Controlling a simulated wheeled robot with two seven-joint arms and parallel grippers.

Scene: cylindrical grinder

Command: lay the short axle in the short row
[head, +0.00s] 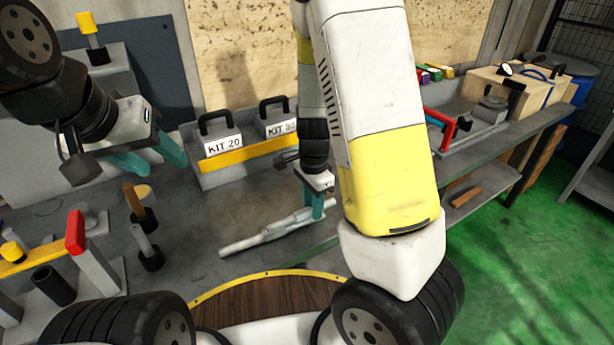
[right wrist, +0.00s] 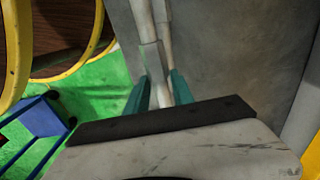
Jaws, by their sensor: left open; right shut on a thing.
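Pale grey stepped axles (head: 275,231) show close together on the grey bench top in the head view. My right gripper (head: 317,207) points down, shut on the right part of them. In the right wrist view, the gripped axle (right wrist: 151,62) runs between the teal fingers of the right gripper (right wrist: 158,92). A second pale rod (right wrist: 169,48) runs close beside it. I cannot tell from their overlap which is the short one, or whether the held one touches the bench. My left gripper (head: 152,160) is open and empty, high at the left. I cannot identify the short row.
Boxes marked KIT 20 (head: 220,142) and KIT 30 (head: 280,126) stand behind in a yellow-edged rack. Upright tools (head: 147,243) and a red-topped post (head: 76,232) stand at the left. A red-and-blue fixture (head: 446,127) is at the right. Bare bench lies between tools and axles.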

